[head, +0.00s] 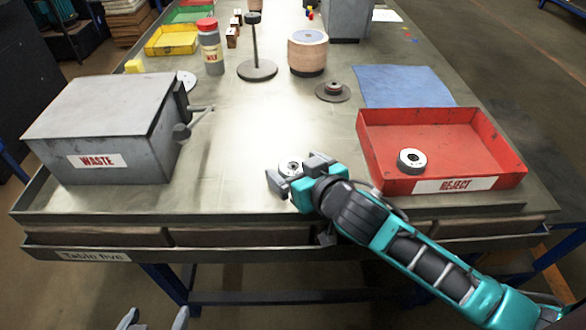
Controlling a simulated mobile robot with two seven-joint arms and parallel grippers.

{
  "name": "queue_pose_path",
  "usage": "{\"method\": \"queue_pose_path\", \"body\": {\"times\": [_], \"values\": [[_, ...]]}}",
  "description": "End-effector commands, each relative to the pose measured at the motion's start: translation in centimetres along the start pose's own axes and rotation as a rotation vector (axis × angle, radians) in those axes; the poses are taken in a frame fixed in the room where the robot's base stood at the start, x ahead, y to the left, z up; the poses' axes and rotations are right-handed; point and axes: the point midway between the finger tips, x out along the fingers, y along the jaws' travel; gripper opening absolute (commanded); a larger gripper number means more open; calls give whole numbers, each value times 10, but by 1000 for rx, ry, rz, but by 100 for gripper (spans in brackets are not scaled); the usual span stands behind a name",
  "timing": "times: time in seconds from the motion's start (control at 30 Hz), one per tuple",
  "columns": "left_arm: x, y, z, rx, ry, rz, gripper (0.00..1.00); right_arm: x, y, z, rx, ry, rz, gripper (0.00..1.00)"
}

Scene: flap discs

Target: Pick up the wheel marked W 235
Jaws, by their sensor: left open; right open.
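A small wheel (290,167) with a pale face and dark centre lies near the front of the table. My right gripper (295,172) is open at this wheel, with a finger on either side of it. The gripper hides part of the wheel, and I cannot tell whether the fingers touch it. Another wheel (411,158), white-faced with a dark rim, lies in the red REJECT tray (482,145). The marking W 235 is not readable on any wheel. My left gripper (155,319) is open and empty at the bottom edge, in front of the table.
A grey WASTE box (95,120) with a lever stands at the left. Behind are a flanged disc (333,91), a blue cloth (405,86), a stack of discs (308,56), a post stand (257,68) and a red-capped jar (211,50). The table's middle is clear.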

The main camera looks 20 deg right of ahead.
Motion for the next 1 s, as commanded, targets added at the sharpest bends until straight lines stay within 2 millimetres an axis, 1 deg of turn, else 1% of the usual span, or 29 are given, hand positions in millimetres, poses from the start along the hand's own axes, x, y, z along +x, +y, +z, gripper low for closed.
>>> {"method": "queue_pose_path", "body": {"times": [0.2, 0.87, 1.0], "values": [[0, 0, 0, 0, 0, -1, 92, 0, 0, 0, 1, 0, -1, 92], [-2, 2, 5, -2, -10, 2, 92, 0, 0, 0, 0, 0, 0, 29], [-2, 2, 5, -2, -10, 3, 92, 0, 0, 0, 0, 1, -1, 28]]}}
